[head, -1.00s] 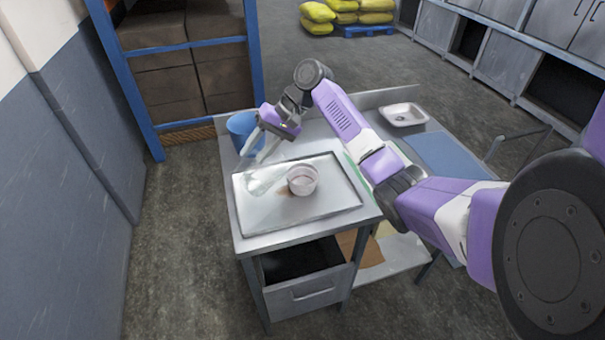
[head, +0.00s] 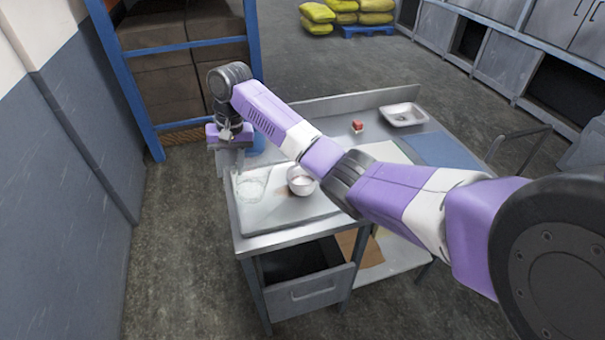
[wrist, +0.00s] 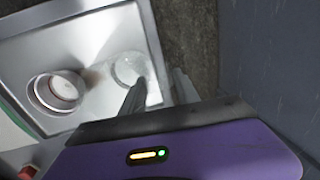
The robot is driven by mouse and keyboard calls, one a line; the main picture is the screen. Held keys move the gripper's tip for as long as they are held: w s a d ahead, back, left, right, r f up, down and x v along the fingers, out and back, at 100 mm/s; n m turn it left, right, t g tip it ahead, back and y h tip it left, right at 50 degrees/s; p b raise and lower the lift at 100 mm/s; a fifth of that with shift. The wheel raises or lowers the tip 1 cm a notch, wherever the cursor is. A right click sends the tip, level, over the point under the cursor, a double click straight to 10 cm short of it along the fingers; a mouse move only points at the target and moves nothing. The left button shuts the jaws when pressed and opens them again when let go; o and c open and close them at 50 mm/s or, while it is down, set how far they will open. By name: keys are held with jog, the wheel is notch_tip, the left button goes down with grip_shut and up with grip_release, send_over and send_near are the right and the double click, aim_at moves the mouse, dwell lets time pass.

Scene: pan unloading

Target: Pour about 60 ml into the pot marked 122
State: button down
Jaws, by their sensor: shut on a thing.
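A small white pot (head: 301,182) stands on the metal tray (head: 270,222). It also shows in the wrist view (wrist: 57,91), with pale contents inside its rim. No number is legible on it. A clear, see-through vessel (head: 251,188) is left of the pot, and it shows faintly in the wrist view (wrist: 128,68). The exact grip is hard to make out. I cannot tell whether the vessel touches the tray or what it contains.
A brown smear (head: 283,191) lies on the tray beside the pot. A small red block (head: 357,126), a metal basin (head: 403,116) and a blue mat (head: 440,156) are on the bench. A grey wall (head: 60,180) is left.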

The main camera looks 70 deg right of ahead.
jog(key=shift+w+a+f+g+h, duration=0.1)
jog(key=shift+w+a+g+h, duration=0.5)
jog(key=shift+w+a+g, duration=0.15)
jog(key=shift+d, duration=0.1)
dwell(1.3)
